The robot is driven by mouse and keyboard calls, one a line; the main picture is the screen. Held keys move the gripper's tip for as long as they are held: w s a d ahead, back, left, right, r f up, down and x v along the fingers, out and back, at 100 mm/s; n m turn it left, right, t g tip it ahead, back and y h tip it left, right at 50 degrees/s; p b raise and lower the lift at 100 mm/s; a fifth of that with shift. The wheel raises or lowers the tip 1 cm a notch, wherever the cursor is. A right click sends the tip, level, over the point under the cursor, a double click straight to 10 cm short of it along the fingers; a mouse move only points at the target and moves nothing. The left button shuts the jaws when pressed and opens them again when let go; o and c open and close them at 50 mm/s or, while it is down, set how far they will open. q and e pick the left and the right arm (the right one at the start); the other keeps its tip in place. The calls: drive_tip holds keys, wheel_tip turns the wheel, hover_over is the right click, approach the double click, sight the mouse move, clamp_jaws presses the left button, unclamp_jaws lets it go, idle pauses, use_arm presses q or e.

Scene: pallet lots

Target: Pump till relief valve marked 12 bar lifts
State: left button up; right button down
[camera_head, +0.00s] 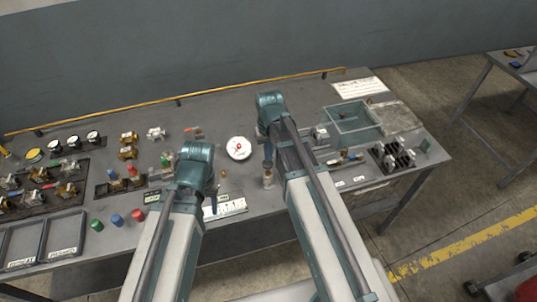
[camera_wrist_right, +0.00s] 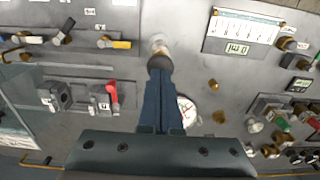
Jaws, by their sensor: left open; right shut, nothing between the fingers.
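A round white dial with a red centre (camera_head: 239,148) lies on the grey bench; part of it shows beside my fingers in the right wrist view (camera_wrist_right: 187,110). A post with a dark top (camera_wrist_right: 160,62) stands just beyond my right fingertips; I cannot tell whether they touch. My right gripper (camera_wrist_right: 160,88) is shut and empty. My left gripper (camera_head: 193,170) is over the bench's middle, open, its fingers mostly hidden by my wrist. A small digital display (camera_wrist_right: 237,48) sits by a white card; its digits are unclear. No 12 bar marking is readable, so I cannot pick out the relief valve.
Valves and fittings crowd the bench's left side, with two grey trays (camera_head: 62,238) at the front left. A teal bin (camera_head: 352,121) stands at the right. Green, blue and red caps (camera_head: 117,219) lie near the front edge.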

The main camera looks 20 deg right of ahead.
sight(269, 164)
use_arm(q)
wheel_tip(269, 164, up, 9)
drive_tip(key=p, duration=0.7)
drive_tip(key=shift+f, duration=0.15)
use_arm(e)
wheel_tip(269, 164, up, 9)
drive_tip(key=shift+f, duration=0.15)
use_arm(q)
wheel_tip(269, 164, down, 12)
drive_tip(key=b, duration=1.1)
drive_tip(key=shift+f+b, duration=0.15)
drive_tip(key=shift+b, duration=0.25)
use_arm(e)
drive_tip(key=s+a+f+n+h, duration=0.1)
drive_tip(key=s+a+f+n, duration=0.2)
drive_tip(key=s+a+f, duration=0.7)
drive_tip(key=s+f, duration=0.2)
drive_tip(key=s, duration=0.2)
drive_tip(key=shift+a, duration=0.2)
